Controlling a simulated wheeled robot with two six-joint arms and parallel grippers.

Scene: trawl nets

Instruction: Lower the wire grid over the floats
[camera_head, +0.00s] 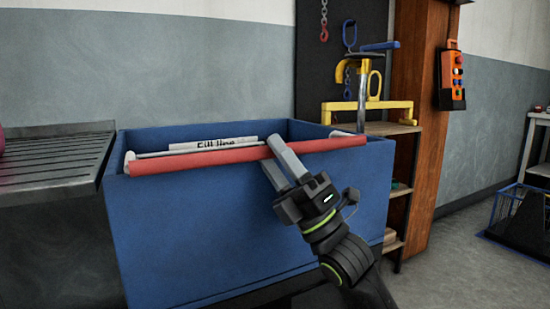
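A long red bar (200,160) lies along the front rim of the blue bin (240,230). Pale rod ends show behind it; they may belong to the wire grid, whose mesh I cannot make out. A white "Fill line" label (213,144) shows inside the bin. My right gripper (273,157) is at the red bar, right of its middle, fingers pointing up and left across it. The fingers are slightly apart; whether they grip the bar is unclear. The floats are hidden by the bin's front wall. My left gripper is not in view.
A grooved metal drainboard (55,160) stands left of the bin. Behind on the right are shelves (390,128) with a yellow-handled tool (365,104), and an orange control box (452,77) on a post. A blue wire basket (507,205) stands at far right.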

